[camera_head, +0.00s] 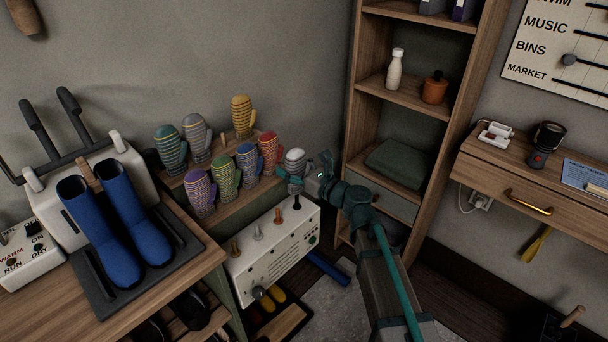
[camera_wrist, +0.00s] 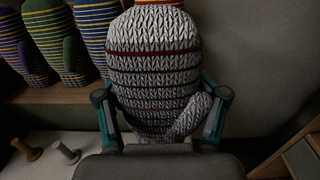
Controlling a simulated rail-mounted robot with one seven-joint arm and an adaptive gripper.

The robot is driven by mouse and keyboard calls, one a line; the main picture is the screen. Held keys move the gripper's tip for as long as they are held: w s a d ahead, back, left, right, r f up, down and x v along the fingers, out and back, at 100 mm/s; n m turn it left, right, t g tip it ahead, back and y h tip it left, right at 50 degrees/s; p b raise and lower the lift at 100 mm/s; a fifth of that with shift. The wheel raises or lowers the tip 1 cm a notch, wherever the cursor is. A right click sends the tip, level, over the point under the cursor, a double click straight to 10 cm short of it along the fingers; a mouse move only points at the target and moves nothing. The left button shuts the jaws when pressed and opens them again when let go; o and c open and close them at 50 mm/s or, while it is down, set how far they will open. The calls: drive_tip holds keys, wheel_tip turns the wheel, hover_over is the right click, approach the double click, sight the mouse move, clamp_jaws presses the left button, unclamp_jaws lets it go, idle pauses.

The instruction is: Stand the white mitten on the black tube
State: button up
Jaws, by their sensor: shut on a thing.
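The white mitten (camera_head: 294,157), knitted with dark stripes and thin red lines, is held by my gripper (camera_head: 300,174) in the head view. In the wrist view the mitten (camera_wrist: 153,70) fills the middle, with one finger on each side and its thumb at the lower right. Its lower end is hidden behind my gripper. The black tube (camera_head: 297,203) stands up at the far right end of a row of pegs on a white box. The mitten is above and apart from it. The black tube does not show in the wrist view.
The white box (camera_head: 270,259) also bears a white peg (camera_head: 257,233) and brown pegs. Several coloured mittens stand on a wooden stepped rack (camera_head: 226,207) behind and left. A tall wooden shelf (camera_head: 357,130) rises close on the right. Blue boots (camera_head: 110,235) stand at the left.

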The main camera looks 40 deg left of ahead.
sight(300, 191)
drive_tip(key=shift+f+b, duration=2.25)
drive_tip(key=shift+f, duration=1.15)
drive_tip(key=shift+f, duration=0.25)
drive_tip(key=o, duration=1.3)
drive_tip(key=s+d, duration=0.1)
drive_tip(key=d, duration=1)
wheel_tip(300, 191, up, 8)
drive_tip(key=d+p, duration=0.1)
drive_tip(key=p, duration=0.5)
drive_tip(key=shift+p, duration=0.3)
drive_tip(key=shift+f, duration=0.1)
